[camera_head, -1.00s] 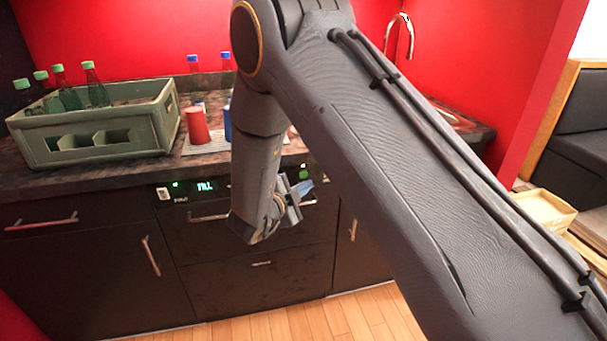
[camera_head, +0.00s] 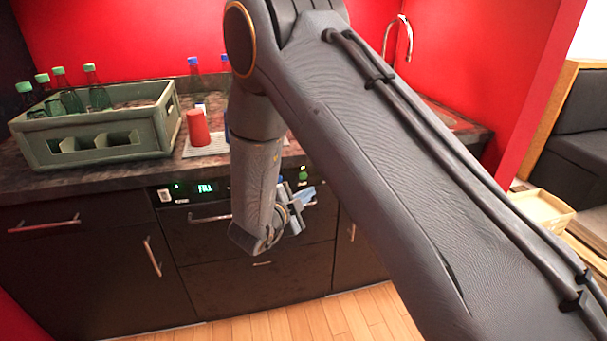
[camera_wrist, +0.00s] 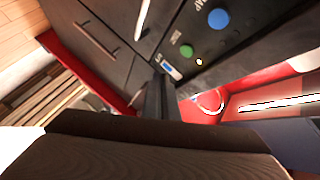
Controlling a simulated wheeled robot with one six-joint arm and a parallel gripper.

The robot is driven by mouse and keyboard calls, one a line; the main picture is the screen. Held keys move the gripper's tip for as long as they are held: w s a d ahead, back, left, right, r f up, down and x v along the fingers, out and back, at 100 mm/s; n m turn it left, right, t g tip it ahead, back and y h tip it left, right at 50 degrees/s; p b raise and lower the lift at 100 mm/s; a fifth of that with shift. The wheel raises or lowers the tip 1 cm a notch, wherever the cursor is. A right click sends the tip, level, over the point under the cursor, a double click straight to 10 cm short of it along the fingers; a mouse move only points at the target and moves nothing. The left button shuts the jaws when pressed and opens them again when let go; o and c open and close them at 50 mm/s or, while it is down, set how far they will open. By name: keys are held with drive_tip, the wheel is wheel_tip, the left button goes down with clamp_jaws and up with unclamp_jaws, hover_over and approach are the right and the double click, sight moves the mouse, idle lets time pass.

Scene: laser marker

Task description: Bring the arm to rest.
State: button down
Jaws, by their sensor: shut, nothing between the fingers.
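My gripper (camera_head: 303,197) shows in the head view at the end of my bent arm, in front of the dark counter's drawer fronts and below the counter edge. It is small and partly hidden there by my wrist. In the wrist view the fingers (camera_wrist: 160,100) are together in the middle of the picture, with nothing between them. A green button (camera_wrist: 187,51) and a blue button (camera_wrist: 218,18) on a dark panel lie beyond the fingertips.
A green crate (camera_head: 95,160) with several bottles stands on the counter (camera_head: 60,187) at left. A red cup (camera_head: 197,128) stands on a light mat beside it. A lit display (camera_head: 205,188) is on the counter front. Wooden floor (camera_head: 330,318) is clear below.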

drive_tip(key=s+d+r+n+g+y, duration=0.1)
drive_tip(key=d+r+n+g+y, duration=0.3)
drive_tip(key=n+y, duration=0.3)
drive_tip(key=s+d+r+n+g, duration=0.1)
drive_tip(key=s+d+n+g, duration=0.2)
drive_tip(key=s, duration=0.7)
drive_tip(key=s+d+r+n+g, duration=0.1)
drive_tip(key=s+d+n+g, duration=0.2)
drive_tip(key=s+d, duration=0.5)
drive_tip(key=s+d+n+g, duration=0.3)
drive_tip(key=s+d+n, duration=0.1)
drive_tip(key=s, duration=0.7)
drive_tip(key=shift+s+d+r, duration=0.3)
drive_tip(key=shift+d+r, duration=0.1)
drive_tip(key=shift+d, duration=0.4)
